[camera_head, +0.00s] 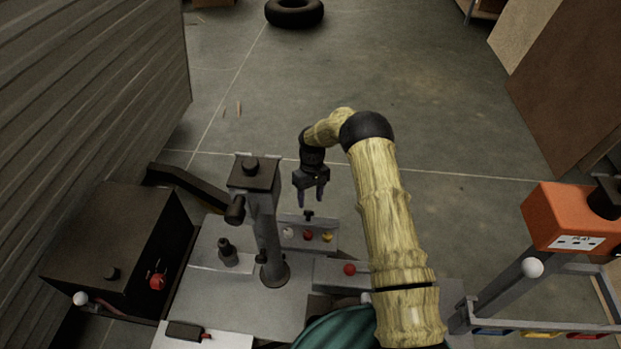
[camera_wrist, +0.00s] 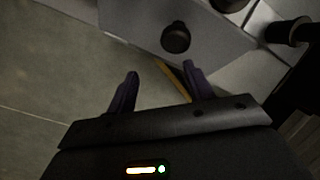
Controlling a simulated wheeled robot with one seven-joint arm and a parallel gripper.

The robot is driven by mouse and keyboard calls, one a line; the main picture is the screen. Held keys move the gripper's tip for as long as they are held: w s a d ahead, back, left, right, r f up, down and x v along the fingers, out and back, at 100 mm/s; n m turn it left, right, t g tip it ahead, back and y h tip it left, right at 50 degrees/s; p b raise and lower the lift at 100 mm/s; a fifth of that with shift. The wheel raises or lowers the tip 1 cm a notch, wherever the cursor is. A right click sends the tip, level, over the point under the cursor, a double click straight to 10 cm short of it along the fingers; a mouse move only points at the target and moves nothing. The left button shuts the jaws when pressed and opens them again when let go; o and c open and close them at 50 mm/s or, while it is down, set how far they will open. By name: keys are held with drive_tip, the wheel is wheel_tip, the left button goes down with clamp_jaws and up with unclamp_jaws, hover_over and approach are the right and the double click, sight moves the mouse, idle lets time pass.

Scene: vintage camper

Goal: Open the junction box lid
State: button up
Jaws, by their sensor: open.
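I cannot tell for sure which thing is the junction box. My gripper (camera_head: 312,197) is open and empty, pointing down, right of the post and above a grey panel with coloured knobs (camera_head: 308,236). In the wrist view, my open fingers (camera_wrist: 160,88) are apart from a black knob (camera_wrist: 176,38) on a grey surface.
An orange box (camera_head: 565,217) on a grey stand is at the right. A corrugated wall (camera_head: 85,80) closes off the left. A tyre (camera_head: 294,12) lies on the floor at the back. The concrete floor beyond my arm is mostly clear.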

drive_tip(key=p+v, duration=0.2)
drive_tip(key=v, duration=1.4)
drive_tip(key=shift+d+r, duration=0.25)
drive_tip(key=shift+r, duration=0.1)
drive_tip(key=shift+w, duration=0.15)
drive_tip(key=shift+r, duration=0.15)
drive_tip(key=c, duration=0.7)
drive_tip(key=shift+m+t, duration=0.3)
drive_tip(key=shift+t, duration=0.3)
drive_tip(key=s+r, duration=0.2)
drive_tip(key=r, duration=0.1)
drive_tip(key=s+r, duration=0.1)
drive_tip(key=shift+s+d+r, duration=0.25)
drive_tip(key=shift+s+d, duration=0.15)
clamp_jaws()
drive_tip(key=s+d+r+m+t, duration=0.1)
drive_tip(key=s+d+r, duration=0.1)
drive_tip(key=s, duration=0.7)
drive_tip(key=s+d+r+m+t, duration=0.2)
drive_tip(key=s+d, duration=0.1)
drive_tip(key=s, duration=0.6)
drive_tip(key=s+d+r+m+t, duration=0.1)
drive_tip(key=s+d+r, duration=0.1)
drive_tip(key=s, duration=0.7)
drive_tip(key=shift+s+d+r+m+h, duration=0.2)
drive_tip(key=shift+d+r+m+h, duration=0.1)
drive_tip(key=shift+r+m, duration=0.15)
